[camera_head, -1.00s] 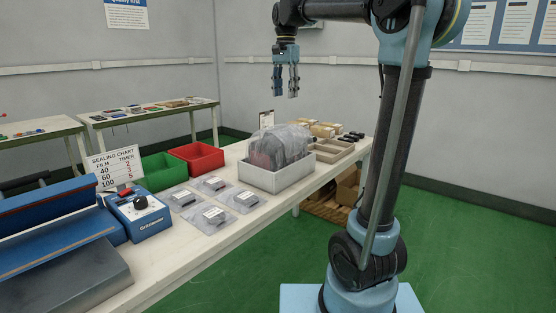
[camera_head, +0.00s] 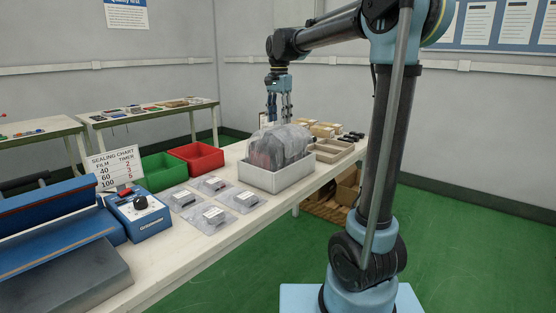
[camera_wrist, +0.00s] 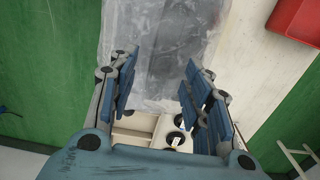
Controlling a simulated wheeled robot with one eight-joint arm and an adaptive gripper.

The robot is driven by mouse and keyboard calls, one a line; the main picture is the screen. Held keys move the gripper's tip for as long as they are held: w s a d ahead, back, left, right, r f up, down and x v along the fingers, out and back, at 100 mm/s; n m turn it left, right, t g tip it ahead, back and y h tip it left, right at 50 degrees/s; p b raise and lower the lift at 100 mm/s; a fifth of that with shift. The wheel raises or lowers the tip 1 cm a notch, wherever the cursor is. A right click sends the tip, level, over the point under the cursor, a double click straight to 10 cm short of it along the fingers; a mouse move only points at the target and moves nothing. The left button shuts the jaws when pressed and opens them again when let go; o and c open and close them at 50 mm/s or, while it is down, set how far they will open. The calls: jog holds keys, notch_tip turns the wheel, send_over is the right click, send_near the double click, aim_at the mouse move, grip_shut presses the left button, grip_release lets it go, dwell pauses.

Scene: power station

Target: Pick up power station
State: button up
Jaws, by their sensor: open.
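I cannot tell for sure which thing is the power station. A large clear-bagged bundle (camera_head: 283,146), dark with some red inside, sits in a white open box (camera_head: 278,180) on the long table. Several flat clear bags with labelled dark devices (camera_head: 215,215) lie to its left on the table. My gripper (camera_head: 279,112) is open and empty, pointing down just above and behind the bundle. In the wrist view my gripper (camera_wrist: 161,68) has its fingers spread apart, with crinkled clear plastic (camera_wrist: 163,45) below and beyond them.
Red (camera_head: 196,158) and green (camera_head: 163,170) bins stand left of the box. A blue sealing machine (camera_head: 60,215) and its sealing chart (camera_head: 115,170) are at the table's left. A compartment tray (camera_head: 333,151) and small brown boxes (camera_head: 322,130) stand behind the box. Green floor lies open on the right.

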aim_at(278, 128)
jog(key=shift+w+a+f, duration=0.1)
jog(key=shift+f, duration=1.4)
jog(key=shift+w+a+f, duration=0.1)
jog(key=shift+f, duration=1.4)
jog(key=shift+c, duration=0.2)
grip_shut()
jog(key=shift+s, duration=0.1)
